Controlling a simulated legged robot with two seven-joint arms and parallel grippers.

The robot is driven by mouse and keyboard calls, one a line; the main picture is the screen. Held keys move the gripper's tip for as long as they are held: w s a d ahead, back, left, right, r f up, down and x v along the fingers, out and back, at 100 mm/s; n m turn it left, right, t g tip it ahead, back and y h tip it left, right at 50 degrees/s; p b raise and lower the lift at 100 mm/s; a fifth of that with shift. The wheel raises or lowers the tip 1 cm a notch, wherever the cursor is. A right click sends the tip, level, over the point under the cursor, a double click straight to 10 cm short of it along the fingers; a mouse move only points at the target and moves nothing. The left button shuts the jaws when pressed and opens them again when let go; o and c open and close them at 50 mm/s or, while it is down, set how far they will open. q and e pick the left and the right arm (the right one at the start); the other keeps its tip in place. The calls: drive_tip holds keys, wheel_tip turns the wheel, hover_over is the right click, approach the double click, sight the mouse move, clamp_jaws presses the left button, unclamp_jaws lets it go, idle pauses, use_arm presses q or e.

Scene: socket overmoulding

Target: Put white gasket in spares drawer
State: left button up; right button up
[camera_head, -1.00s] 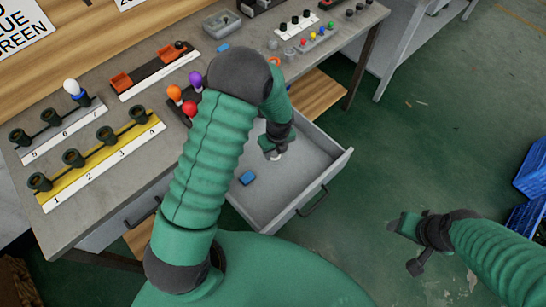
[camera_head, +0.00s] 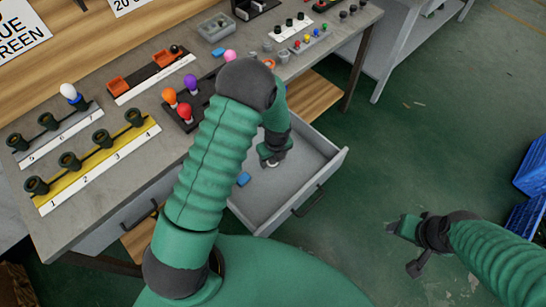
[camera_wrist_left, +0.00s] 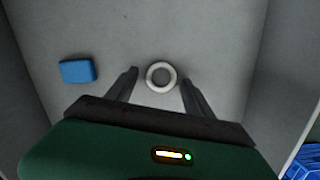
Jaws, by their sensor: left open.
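The white gasket (camera_wrist_left: 161,76) is a pale ring. In the left wrist view it lies on the grey floor of the open drawer (camera_head: 307,178), between the spread fingertips. My left gripper (camera_wrist_left: 158,84) is open over it, one finger on each side with a gap to the ring. In the head view the left gripper (camera_head: 271,160) reaches down inside the drawer, and its wrist hides most of the gasket.
A blue block (camera_head: 243,179) lies in the drawer left of the gripper; the wrist view shows it too (camera_wrist_left: 77,71). The drawer walls surround the left gripper.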

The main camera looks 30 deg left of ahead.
sight(275, 165)
use_arm(q)
drive_tip(key=shift+a+r, duration=0.1)
drive_tip(key=shift+r, duration=0.25)
wheel_tip(275, 165, up, 12)
drive_tip(key=d+f+p, duration=0.1)
drive_tip(key=p, duration=0.2)
drive_tip(key=s+d+r+n+t, duration=0.1)
drive_tip(key=s+r+n, duration=0.4)
drive_tip(key=n, duration=0.7)
drive_tip(key=s+d+r+n+h, duration=0.1)
drive_tip(key=s+r+n, duration=0.4)
drive_tip(key=n, duration=0.8)
drive_tip(key=s, duration=0.3)
drive_tip(key=shift+s+d+r+t, duration=0.15)
drive_tip(key=shift+d+r+t, duration=0.1)
drive_tip(key=shift+t, duration=0.15)
